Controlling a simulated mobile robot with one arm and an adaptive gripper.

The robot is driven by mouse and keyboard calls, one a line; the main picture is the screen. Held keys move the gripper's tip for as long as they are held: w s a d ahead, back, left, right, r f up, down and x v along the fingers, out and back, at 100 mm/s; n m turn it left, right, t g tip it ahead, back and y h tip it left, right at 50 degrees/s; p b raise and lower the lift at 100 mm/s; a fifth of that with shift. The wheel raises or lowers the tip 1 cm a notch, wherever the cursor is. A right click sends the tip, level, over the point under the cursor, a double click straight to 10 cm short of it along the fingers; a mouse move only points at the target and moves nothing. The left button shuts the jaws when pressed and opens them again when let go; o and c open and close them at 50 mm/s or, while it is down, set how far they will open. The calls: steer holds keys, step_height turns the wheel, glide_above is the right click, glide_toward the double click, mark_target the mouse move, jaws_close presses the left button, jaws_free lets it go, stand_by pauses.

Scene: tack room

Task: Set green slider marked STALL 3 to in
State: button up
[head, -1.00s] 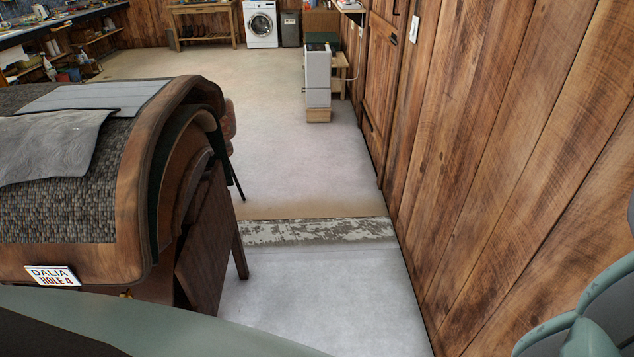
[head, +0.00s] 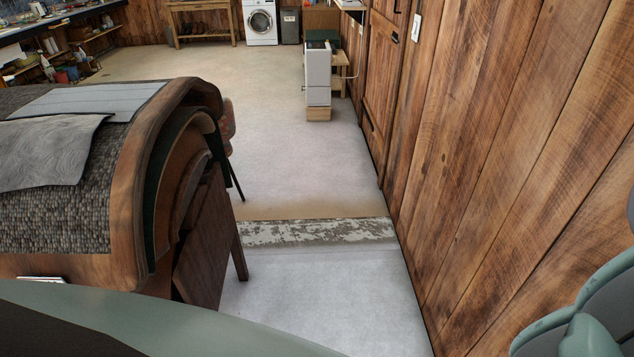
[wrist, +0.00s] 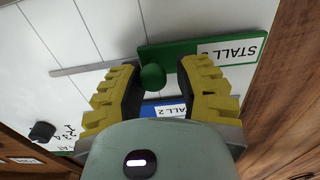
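The green slider (wrist: 195,50) shows in the wrist view as a green bar on a white board, with a round green knob (wrist: 153,77) and a white STALL label (wrist: 232,51) at its right end. The label's number is partly hidden by a finger. My gripper (wrist: 157,72) is open, with its yellow-and-black fingers on either side of the knob. The knob shows between the fingertips, with gaps visible; I cannot tell whether either finger touches it. The slider does not show in the head view.
A blue slider marked STALL 2 (wrist: 163,110) lies just below, partly behind my gripper. A black knob (wrist: 42,131) and handwriting are at the board's lower left. The head view shows a wooden saddle stand (head: 125,230) at left, plank wall (head: 500,150) at right and clear floor between.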

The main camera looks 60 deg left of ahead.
steer(key=o, duration=0.4)
steer(key=shift+s, duration=0.1)
steer(key=v, duration=0.7)
steer(key=shift+s+a, duration=0.1)
stand_by(0.4)
